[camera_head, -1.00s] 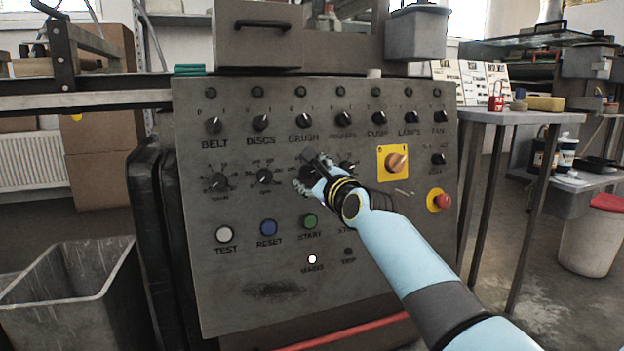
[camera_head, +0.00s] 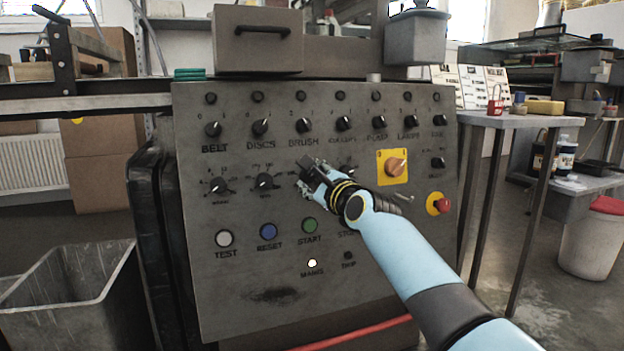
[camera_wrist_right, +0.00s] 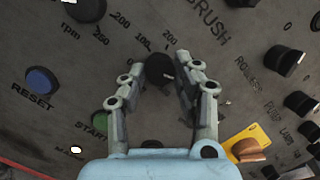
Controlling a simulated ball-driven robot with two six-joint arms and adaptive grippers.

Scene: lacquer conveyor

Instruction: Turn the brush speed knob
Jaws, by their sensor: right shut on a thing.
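The brush speed knob (camera_wrist_right: 158,69) is a black dial on the grey control panel (camera_head: 290,260), below the BRUSH label. In the wrist view it sits between the fingertips of my right gripper (camera_wrist_right: 160,74), with scale marks around it. In the head view my right gripper (camera_head: 312,171) reaches the panel at this dial, in the second row, and hides most of it. My right gripper is shut on the knob. My left gripper is not in view.
Similar dials stand beside it, such as the one under DISCS (camera_head: 264,181). A row of switches (camera_head: 304,125) runs above. Below are the blue reset button (camera_head: 268,231) and green start button (camera_head: 310,225). An orange switch (camera_head: 396,167) and red stop button (camera_head: 443,205) lie to the right.

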